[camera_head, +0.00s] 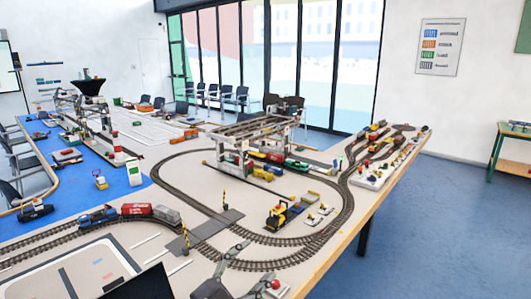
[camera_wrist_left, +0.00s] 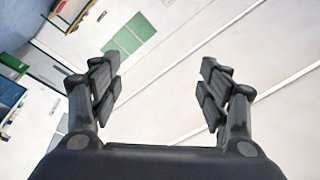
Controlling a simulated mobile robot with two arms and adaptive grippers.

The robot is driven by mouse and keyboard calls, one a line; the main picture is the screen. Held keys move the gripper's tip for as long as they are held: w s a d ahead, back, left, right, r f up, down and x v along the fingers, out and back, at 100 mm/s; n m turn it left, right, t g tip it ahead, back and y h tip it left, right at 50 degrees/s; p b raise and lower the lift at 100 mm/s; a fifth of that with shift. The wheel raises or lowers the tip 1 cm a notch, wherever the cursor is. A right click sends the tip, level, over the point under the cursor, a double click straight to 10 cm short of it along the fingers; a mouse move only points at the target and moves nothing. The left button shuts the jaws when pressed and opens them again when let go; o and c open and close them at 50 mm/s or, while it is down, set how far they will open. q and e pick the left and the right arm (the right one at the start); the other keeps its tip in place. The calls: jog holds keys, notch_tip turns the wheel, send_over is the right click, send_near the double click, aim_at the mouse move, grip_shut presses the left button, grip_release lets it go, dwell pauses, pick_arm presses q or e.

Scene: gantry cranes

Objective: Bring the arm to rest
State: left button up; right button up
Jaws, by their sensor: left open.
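My left gripper (camera_head: 258,265) is at the bottom middle of the head view, over the near edge of the train table (camera_head: 185,210). Its two fingers are spread apart. In the left wrist view the same gripper (camera_wrist_left: 160,88) is open, with nothing between the fingers. Behind them are a pale surface with thin lines and a green patch (camera_wrist_left: 130,35), seen tilted. My right gripper is not in view.
Near the gripper are the looped track (camera_head: 290,262), a level crossing (camera_head: 205,232) and a yellow-black engine (camera_head: 283,214). A gantry crane (camera_head: 250,135) stands further back. A red knob (camera_head: 276,285) is close to the gripper. Blue floor (camera_head: 430,230) is clear at right.

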pick_arm(q)
jog(key=s+a+f+n+g+y, duration=0.1)
jog(key=s+a+f+n+y, duration=0.8)
jog(key=a+f+n+y, duration=0.35)
jog(key=s+a+f+n+g, duration=0.1)
jog(key=s+a+f+g, duration=0.2)
jog(key=s, duration=0.6)
jog(key=s+f+n+g, duration=0.1)
jog(key=s+f+g, duration=0.25)
jog(key=s, duration=0.45)
jog(key=s+a+f+n+g, duration=0.1)
jog(key=s+a+f+g, duration=0.2)
jog(key=s, duration=0.6)
notch_tip(320, 180, down, 29)
jog(key=s+d+g+b, duration=0.1)
jog(key=s+g+b, duration=0.1)
jog(key=s+a+f+g+y+b, duration=0.1)
jog(key=s+a+f, duration=0.2)
jog(key=s+f, duration=1.3)
jog(key=shift+f, duration=0.3)
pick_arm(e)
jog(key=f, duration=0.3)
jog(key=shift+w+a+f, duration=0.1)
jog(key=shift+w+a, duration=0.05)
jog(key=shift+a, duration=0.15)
